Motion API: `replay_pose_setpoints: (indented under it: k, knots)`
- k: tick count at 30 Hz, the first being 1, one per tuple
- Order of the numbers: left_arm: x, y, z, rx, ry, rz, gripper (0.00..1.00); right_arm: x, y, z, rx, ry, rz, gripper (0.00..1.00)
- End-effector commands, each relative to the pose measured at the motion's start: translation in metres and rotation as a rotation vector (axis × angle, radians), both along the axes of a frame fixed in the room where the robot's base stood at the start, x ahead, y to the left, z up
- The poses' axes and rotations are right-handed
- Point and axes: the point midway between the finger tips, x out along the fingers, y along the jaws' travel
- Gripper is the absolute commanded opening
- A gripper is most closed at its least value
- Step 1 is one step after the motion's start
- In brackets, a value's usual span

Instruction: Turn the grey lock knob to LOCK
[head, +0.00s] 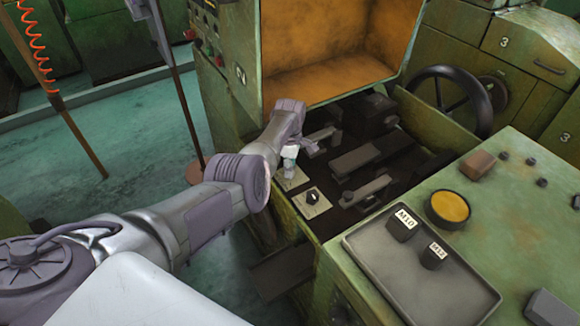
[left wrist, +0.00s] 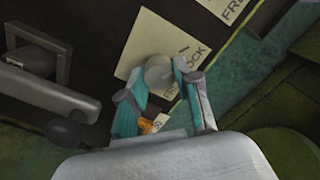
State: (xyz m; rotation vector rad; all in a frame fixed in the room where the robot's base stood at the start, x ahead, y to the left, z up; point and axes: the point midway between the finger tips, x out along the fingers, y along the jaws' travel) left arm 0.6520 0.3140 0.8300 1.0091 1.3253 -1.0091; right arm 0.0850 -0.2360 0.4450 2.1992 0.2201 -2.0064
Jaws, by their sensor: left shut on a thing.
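The grey lock knob (left wrist: 159,70) shows in the left wrist view as a rounded grey top on a pale plate (left wrist: 139,55) lettered LOCK and FREE. My left gripper (left wrist: 155,86) has its teal-padded fingers on either side of the knob and is shut on it. A dark mark on the plate is beside the word LOCK; the knob's pointing direction is not clear. In the head view my left gripper (head: 289,160) reaches down to the plate (head: 291,180) on the machine bed, and hides most of the knob. My right gripper is not in view.
A second plate with a black knob (head: 312,197) lies just in front. Dark levers (head: 366,191) and blocks stand to the right. A tray (head: 400,285) with M10 and M12 pieces, a yellow-topped round dish (head: 449,207) and a black handwheel (head: 449,98) are farther right.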

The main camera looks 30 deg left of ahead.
Motion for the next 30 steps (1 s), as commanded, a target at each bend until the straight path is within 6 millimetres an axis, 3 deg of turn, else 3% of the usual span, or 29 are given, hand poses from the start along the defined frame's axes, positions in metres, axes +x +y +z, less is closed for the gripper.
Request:
replay_pose_setpoints:
  k: [8,9,13,23,30]
  knots:
    - [0.002,0.001,0.002,0.001,-0.005,0.003,0.00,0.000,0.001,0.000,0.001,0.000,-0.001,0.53]
    - [0.002,0.001,0.002,0.001,-0.005,0.003,0.37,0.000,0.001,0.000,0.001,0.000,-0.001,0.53]
    - [0.001,0.001,0.001,0.001,-0.004,0.002,0.57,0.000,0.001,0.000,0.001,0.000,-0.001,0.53]
    - [0.001,0.000,0.002,-0.001,-0.001,0.000,0.57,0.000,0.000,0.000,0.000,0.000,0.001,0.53]
    - [0.001,0.000,0.027,0.000,-0.005,0.000,0.57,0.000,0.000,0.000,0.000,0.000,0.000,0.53]
